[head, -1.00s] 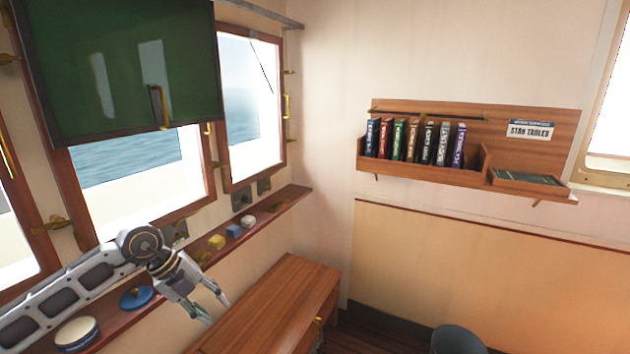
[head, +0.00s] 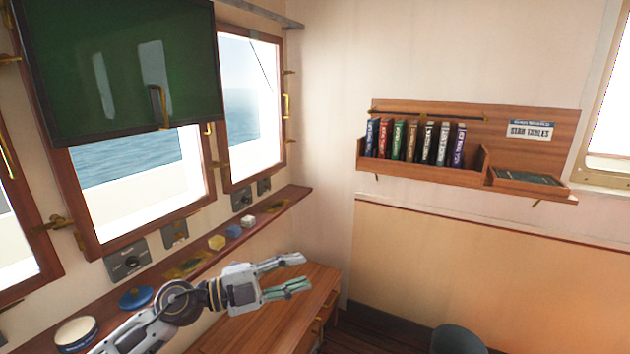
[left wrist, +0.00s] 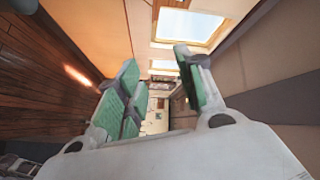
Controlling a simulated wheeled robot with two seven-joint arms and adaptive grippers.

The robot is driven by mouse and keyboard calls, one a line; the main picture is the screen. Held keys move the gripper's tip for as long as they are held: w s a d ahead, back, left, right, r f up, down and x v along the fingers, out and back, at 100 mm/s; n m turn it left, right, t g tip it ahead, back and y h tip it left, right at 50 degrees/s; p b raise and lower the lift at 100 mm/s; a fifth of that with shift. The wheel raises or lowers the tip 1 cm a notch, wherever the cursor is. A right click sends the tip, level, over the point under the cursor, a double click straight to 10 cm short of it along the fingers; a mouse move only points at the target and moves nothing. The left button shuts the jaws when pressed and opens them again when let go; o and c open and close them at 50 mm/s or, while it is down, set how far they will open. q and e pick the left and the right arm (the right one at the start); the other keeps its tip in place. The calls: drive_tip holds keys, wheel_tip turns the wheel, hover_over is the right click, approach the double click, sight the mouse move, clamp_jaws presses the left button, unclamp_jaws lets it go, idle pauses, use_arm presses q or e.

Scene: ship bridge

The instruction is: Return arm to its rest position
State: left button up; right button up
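My left arm comes in from the lower left in the head view. Its left gripper (head: 300,273) is over the wooden desk, pointing right, with the fingers spread apart and nothing between them. In the left wrist view the green-padded fingers (left wrist: 155,85) are also apart with an empty gap, and the far room shows between them. My right gripper is not in view.
A wooden ledge (head: 150,283) under the windows holds a blue lid (head: 136,298), a white round tin (head: 76,333) and small blocks (head: 217,242). The desk (head: 262,330) lies below the gripper. A bookshelf (head: 425,170) hangs on the far wall.

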use_arm(q)
drive_tip(key=w+a+r+n+t+y, duration=0.2)
drive_tip(key=w+a+n+t+y, duration=0.35)
drive_tip(key=n+t, duration=0.8)
drive_tip(key=s+a+f+n+g+y, duration=0.3)
drive_tip(key=a+f+n+y, duration=0.3)
drive_tip(key=f, duration=0.3)
drive_tip(key=s+a+f+n+g+y, duration=0.25)
drive_tip(key=a+f+n+y, duration=0.25)
drive_tip(key=a+f+y, duration=0.3)
drive_tip(key=s+d+f+g+h, duration=0.2)
drive_tip(key=s+f+g, duration=0.9)
drive_tip(key=s+f, duration=0.7)
drive_tip(key=s+a+f+g, duration=0.1)
drive_tip(key=s+f, duration=0.1)
drive_tip(key=f, duration=1.4)
drive_tip(key=s+f, duration=0.3)
drive_tip(key=f, duration=1.3)
drive_tip(key=s+a+f, duration=0.2)
drive_tip(key=s+f, duration=0.7)
drive_tip(key=s, duration=0.1)
drive_tip(key=s+a+f+g, duration=0.1)
drive_tip(key=s+a+f, duration=0.2)
drive_tip(key=s+f, duration=0.7)
drive_tip(key=shift+s+a+f, duration=0.15)
drive_tip(key=shift+s+a, duration=0.15)
drive_tip(key=shift+s, duration=0.35)
